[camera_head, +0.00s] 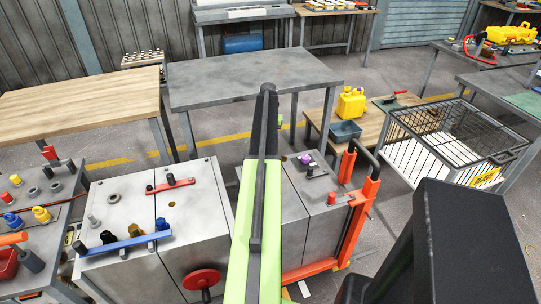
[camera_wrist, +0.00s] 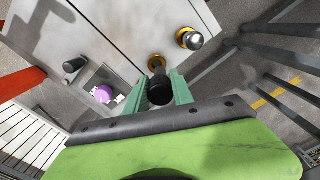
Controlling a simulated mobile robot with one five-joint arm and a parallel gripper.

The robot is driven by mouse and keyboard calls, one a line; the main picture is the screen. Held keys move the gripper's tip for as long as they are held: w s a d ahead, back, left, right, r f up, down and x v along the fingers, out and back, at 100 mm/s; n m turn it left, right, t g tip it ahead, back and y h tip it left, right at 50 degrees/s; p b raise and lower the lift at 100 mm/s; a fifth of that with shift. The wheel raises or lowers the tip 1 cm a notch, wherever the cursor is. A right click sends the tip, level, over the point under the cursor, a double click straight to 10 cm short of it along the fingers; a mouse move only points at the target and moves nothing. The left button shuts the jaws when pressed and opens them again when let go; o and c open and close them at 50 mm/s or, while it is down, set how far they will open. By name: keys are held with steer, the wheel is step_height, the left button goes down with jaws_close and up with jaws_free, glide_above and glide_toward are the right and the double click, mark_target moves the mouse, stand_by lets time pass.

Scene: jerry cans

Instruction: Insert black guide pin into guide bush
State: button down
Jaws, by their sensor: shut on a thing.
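In the wrist view my gripper (camera_wrist: 160,80) has its pale green fingers closed on the black guide pin (camera_wrist: 158,92), seen nearly end-on between them. Just beyond the pin is a brass-coloured guide bush (camera_wrist: 155,61) in the grey metal block (camera_wrist: 115,30). The pin's head overlaps the view toward the bush, so I cannot tell whether the pin's lower end is in it or above it. A second brass bush with a silver-topped pin (camera_wrist: 191,39) is to the right. In the head view my arm hides the gripper, pin and bush.
A black knob (camera_wrist: 72,66) and a purple knob (camera_wrist: 103,94) stand on the block's left part. In the head view an orange frame (camera_head: 360,215) is at the block's right. A grey table (camera_head: 245,80) stands behind, and a wire cage (camera_head: 450,140) is farther right.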

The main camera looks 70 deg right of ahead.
steer(key=shift+s+d+f, duration=0.45)
steer(key=shift+d+f, duration=0.15)
steer(key=shift+f, duration=0.1)
steer(key=shift+a+f, duration=0.1)
steer(key=shift+a, duration=0.05)
step_height(320, 180, down, 4)
steer(key=b, duration=0.4)
steer(key=shift+b, duration=0.3)
stand_by(0.7)
steer(key=shift+f+b, duration=0.4)
steer(key=shift+f+b, duration=1.35)
